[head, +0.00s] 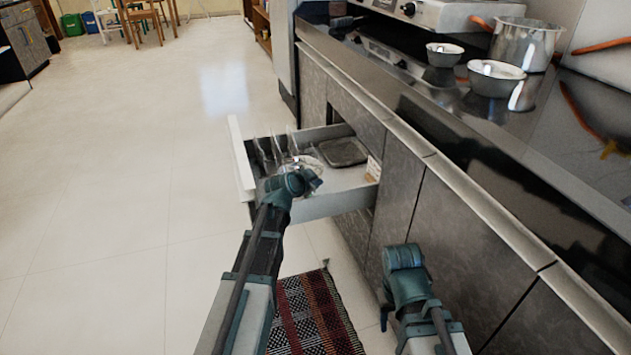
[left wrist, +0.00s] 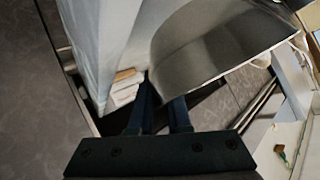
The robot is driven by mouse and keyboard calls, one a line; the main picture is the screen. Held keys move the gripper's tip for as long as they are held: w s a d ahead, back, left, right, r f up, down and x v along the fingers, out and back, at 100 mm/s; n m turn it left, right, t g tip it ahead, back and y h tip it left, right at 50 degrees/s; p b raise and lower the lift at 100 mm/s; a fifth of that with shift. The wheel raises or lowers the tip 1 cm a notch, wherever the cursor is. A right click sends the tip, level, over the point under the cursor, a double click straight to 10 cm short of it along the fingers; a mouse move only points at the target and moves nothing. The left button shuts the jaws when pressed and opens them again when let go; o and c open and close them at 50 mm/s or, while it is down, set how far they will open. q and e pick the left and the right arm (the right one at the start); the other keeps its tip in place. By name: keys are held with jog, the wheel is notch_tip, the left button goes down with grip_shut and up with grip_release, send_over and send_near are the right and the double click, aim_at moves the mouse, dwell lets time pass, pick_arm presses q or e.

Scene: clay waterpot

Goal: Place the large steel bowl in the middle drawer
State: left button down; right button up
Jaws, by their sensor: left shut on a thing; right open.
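My left gripper (head: 308,181) is over the open drawer (head: 240,160). It is shut on a steel bowl (head: 310,163), whose pale rim shows behind it, largely hidden by my wrist. In the left wrist view the smooth, curved steel side of the bowl (left wrist: 225,45) is tilted, its edge close to my fingers (left wrist: 165,112). In the head view my right gripper (head: 385,318) is low beside the cabinet fronts, apart from the drawer and empty; most of its jaws are hidden by my arm.
The drawer holds upright glasses (head: 277,148), a dark tray (head: 343,152) and a small pale box (head: 373,168). Two steel bowls (head: 444,54) (head: 495,78) and a steel pot (head: 525,45) stand on the counter. A striped rug (head: 312,312) lies below; the left floor is clear.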

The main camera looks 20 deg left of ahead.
pick_arm(q)
jog(key=shift+f, duration=0.3)
jog(key=c, duration=0.8)
grip_release()
jog(key=shift+r, duration=0.1)
jog(key=shift+c, duration=0.2)
jog(key=shift+r+p, duration=0.45)
jog(key=shift+r, duration=0.1)
jog(key=p+v, duration=0.6)
jog(key=v, duration=0.6)
jog(key=s+d+f+g+h, duration=0.1)
jog(key=s+d+f+g, duration=0.25)
jog(key=d, duration=0.35)
jog(key=s+d+f+g, duration=0.2)
jog(key=s+d+f, duration=0.15)
jog(key=d, duration=0.25)
jog(key=s+d+f+n+g+y, duration=0.1)
jog(key=s+d+g+y, duration=0.1)
jog(key=s, duration=0.6)
jog(key=s+d+f+n+g+y, duration=0.2)
jog(key=s+d+g, duration=0.1)
jog(key=s, duration=0.5)
jog(key=shift+s+f+g, duration=0.35)
jog(key=shift+g, duration=0.4)
